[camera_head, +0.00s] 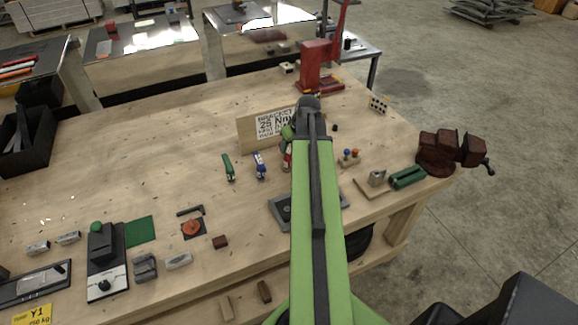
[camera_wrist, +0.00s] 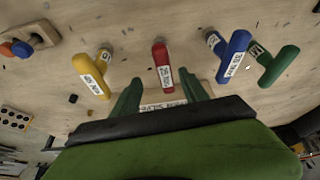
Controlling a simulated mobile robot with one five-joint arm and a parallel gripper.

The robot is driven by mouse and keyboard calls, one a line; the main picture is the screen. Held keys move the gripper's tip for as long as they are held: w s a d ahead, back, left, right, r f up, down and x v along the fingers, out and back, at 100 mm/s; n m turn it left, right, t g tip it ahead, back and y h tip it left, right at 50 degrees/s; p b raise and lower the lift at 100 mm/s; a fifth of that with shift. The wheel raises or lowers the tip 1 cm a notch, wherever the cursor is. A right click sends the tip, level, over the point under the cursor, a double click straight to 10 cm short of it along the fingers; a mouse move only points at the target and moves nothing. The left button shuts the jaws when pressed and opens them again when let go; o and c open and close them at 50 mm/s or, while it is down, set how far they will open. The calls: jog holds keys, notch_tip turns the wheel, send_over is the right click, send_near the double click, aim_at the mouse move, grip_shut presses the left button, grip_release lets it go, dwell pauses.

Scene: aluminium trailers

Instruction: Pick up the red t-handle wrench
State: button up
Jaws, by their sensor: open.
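The red t-handle wrench (camera_wrist: 159,53) shows in the wrist view with a white label on its handle. It also shows in the head view (camera_head: 287,160), partly hidden by my arm. My gripper (camera_wrist: 158,80) is open, with its two green fingers on either side of the red handle's near end in the wrist view. I cannot tell whether they touch it or how far above it they are. In the head view my gripper (camera_head: 288,133) is mostly hidden behind my arm.
A yellow t-handle (camera_wrist: 92,76) is on one side; blue (camera_wrist: 234,57) and green (camera_wrist: 279,66) ones are on the other. A sign board (camera_head: 253,134) stands behind the row. A red press (camera_head: 318,68) and a vise (camera_head: 438,150) are farther off on the wooden bench (camera_head: 150,110).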

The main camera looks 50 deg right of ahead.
aim_at(290, 150)
jog(key=b+x, duration=0.1)
jog(key=x, duration=0.2)
jog(key=shift+w+f+b, duration=0.1)
jog(key=shift+f+b, duration=0.15)
jog(key=shift+b, duration=0.1)
jog(key=b+x, duration=0.5)
jog(key=shift+a+f, duration=0.25)
jog(key=shift+a, duration=0.1)
jog(key=shift+r, duration=0.2)
grip_shut()
dwell(0.5)
